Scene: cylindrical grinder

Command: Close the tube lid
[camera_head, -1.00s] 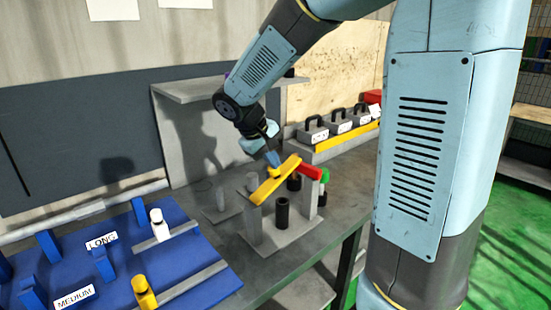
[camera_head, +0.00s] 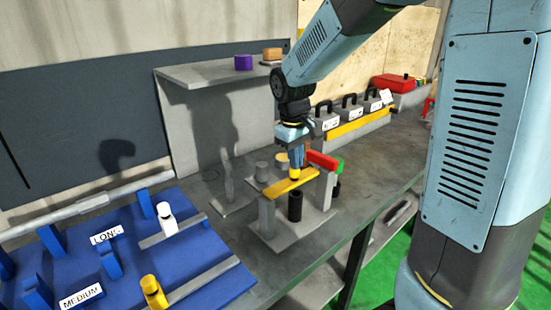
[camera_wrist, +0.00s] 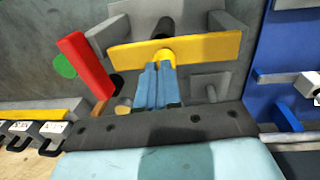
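A flat yellow bar (camera_head: 290,184), perhaps the lid, lies across a grey fixture (camera_head: 268,215) with upright posts, and a black tube (camera_head: 295,207) stands below it. A small rounded yellow knob (camera_wrist: 165,56) stands on the bar. My gripper (camera_head: 296,176) points down at the bar's middle. In the wrist view its blue fingers (camera_wrist: 160,68) are close together, with their tips at the knob. Whether they pinch the knob or only touch it is hard to tell. A red bar (camera_head: 322,160) with a green end (camera_head: 337,166) sits just beyond, on the right.
A blue board (camera_head: 190,262) with white and yellow pegs is at left. A grey shelf (camera_head: 215,72) stands behind, holding a purple block (camera_head: 243,62). Black-handled weights (camera_head: 350,110) and a red box (camera_head: 393,83) are at back right. The bench front right of the fixture is clear.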

